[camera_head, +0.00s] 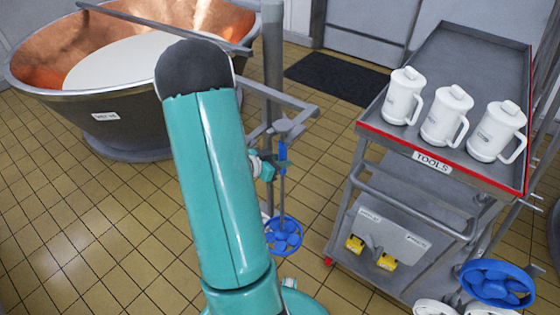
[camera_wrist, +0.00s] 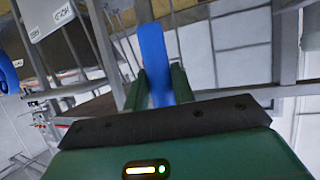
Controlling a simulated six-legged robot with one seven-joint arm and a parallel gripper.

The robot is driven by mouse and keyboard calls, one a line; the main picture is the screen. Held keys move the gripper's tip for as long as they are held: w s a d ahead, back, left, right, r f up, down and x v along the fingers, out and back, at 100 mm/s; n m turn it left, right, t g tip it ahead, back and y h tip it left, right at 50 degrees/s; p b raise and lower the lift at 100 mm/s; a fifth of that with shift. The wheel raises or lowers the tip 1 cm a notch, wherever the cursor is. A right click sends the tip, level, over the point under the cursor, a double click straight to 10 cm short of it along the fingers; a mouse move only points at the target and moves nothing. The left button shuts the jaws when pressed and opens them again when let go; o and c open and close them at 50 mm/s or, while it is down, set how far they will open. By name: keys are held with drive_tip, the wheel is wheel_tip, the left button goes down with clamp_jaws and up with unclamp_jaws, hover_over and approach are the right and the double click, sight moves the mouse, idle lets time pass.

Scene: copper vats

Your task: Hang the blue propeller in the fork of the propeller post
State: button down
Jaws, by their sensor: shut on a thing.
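The blue propeller (camera_head: 284,236) hangs upright at the lower end of a thin grey shaft, right of my arm. A grey disc (camera_head: 283,127) tops the shaft, and a blue grip piece sits below it. My gripper (camera_head: 268,167) is shut on this blue piece; the wrist view shows the blue bar (camera_wrist: 154,58) between the two green fingers (camera_wrist: 158,88). The propeller post (camera_head: 273,55) rises behind, with its grey fork (camera_head: 312,108) reaching forward. The disc appears level with the fork, between or over its prongs. I cannot tell whether it rests on them.
A red-edged tool cart (camera_head: 440,170) with three white jugs (camera_head: 447,115) stands at right. Another blue propeller (camera_head: 497,283) shows at lower right. A copper vat (camera_head: 110,105) stands at left. A dark mat (camera_head: 337,77) lies behind. Tiled floor is open beside my arm.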

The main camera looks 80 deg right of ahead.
drive_tip(key=shift+s+d+r, duration=0.1)
drive_tip(key=shift+s+d, duration=0.2)
drive_tip(key=shift+d, duration=0.4)
drive_tip(key=shift+s+d, duration=0.3)
drive_tip(key=shift+d, duration=0.4)
drive_tip(key=shift+f, duration=0.9)
drive_tip(key=shift+s+d+f, duration=0.1)
drive_tip(key=shift+d+f, duration=0.1)
idle(1.2)
drive_tip(key=c, duration=1.2)
unclamp_jaws()
drive_tip(key=shift+o, duration=0.5)
drive_tip(key=shift+f, duration=0.1)
drive_tip(key=shift+a, duration=0.1)
